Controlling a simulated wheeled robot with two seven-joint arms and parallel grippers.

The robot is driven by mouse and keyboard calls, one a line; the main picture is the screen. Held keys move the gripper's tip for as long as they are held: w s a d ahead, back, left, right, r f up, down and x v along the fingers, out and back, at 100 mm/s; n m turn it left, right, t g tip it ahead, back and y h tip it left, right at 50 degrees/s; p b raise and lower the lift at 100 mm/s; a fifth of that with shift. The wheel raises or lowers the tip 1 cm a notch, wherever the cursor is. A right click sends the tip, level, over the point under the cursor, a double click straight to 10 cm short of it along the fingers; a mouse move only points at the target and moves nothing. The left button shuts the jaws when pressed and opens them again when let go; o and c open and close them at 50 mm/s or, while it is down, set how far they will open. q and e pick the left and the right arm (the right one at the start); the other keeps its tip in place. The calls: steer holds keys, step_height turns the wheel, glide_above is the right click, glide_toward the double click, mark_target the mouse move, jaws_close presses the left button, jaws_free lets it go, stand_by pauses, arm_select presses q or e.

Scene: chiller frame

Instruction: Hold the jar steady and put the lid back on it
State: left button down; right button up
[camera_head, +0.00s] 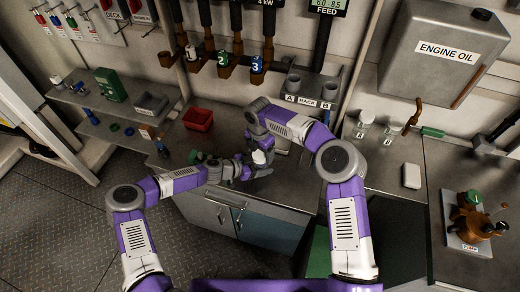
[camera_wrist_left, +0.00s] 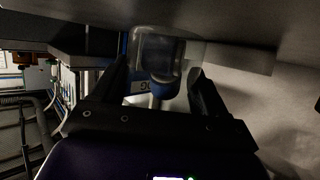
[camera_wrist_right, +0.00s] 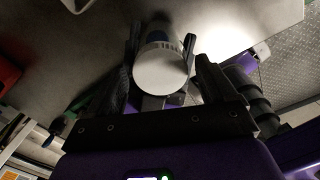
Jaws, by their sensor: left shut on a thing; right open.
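The jar shows in the left wrist view as a clear body (camera_wrist_left: 168,48) with something blue inside. My left gripper (camera_wrist_left: 160,85) is shut on it, a finger on each side. The white ribbed lid (camera_wrist_right: 162,70) shows from above in the right wrist view, over the jar's top. I cannot tell whether it is seated. My right gripper (camera_wrist_right: 165,75) is open, its fingers on either side of the lid. In the head view the white lid (camera_head: 259,157) is small, between my left gripper (camera_head: 250,170) and my right gripper (camera_head: 262,145) above the bench.
A red bin (camera_head: 198,119) stands left on the bench (camera_head: 285,190). Dispensers hang above the back, beside rack cups (camera_head: 328,89). Two clear jars (camera_head: 388,131) and a white block (camera_head: 411,175) stand to the right. A brown pump (camera_head: 474,218) sits far right.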

steer(key=c, duration=1.1)
steer(key=m, duration=0.9)
steer(key=shift+m, duration=0.3)
steer(key=o, duration=1.2)
